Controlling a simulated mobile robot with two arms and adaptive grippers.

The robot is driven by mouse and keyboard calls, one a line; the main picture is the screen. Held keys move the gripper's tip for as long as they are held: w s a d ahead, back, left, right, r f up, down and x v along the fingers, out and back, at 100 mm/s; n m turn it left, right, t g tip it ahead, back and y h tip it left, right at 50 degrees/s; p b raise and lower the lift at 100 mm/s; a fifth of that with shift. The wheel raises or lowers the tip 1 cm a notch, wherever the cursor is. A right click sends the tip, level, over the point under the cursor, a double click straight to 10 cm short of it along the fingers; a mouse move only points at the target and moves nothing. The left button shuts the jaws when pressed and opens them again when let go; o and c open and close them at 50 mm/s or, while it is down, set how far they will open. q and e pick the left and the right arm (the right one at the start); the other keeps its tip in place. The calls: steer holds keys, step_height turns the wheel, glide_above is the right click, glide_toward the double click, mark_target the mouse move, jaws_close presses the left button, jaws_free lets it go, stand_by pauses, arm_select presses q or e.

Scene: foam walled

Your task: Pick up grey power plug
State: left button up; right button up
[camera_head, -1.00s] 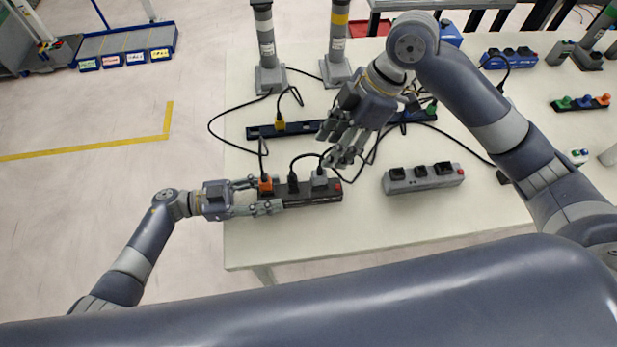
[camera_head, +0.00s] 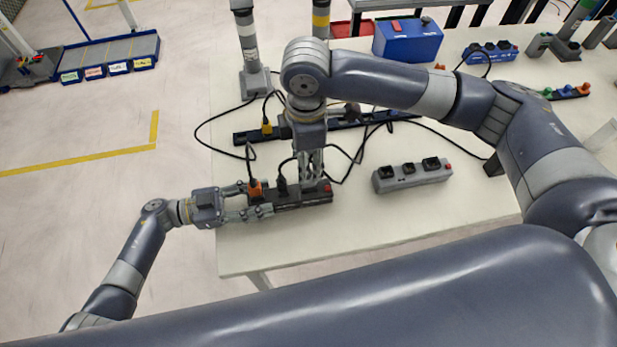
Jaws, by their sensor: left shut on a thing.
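The black power strip (camera_head: 290,200) lies near the left front of the white table. An orange plug (camera_head: 254,187) and a black plug (camera_head: 282,186) stand in it, with a red switch at its right end. My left gripper (camera_head: 257,199) is shut on the strip's left end, one finger on each side, by the orange plug. My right gripper (camera_head: 310,177) points down at the strip's right part, where the grey plug sits. Its fingers hide most of the grey plug, so I cannot tell whether they close on it.
A grey power strip (camera_head: 413,176) lies to the right on the table (camera_head: 390,220). A long dark blue strip (camera_head: 352,125) with a yellow plug (camera_head: 267,126) lies behind. Black cables loop between the strips. A blue box (camera_head: 407,41) and two grey posts stand at the back.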

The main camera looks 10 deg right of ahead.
steer(key=shift+s+d+f, duration=0.1)
steer(key=shift+f, duration=3.35)
jaws_close()
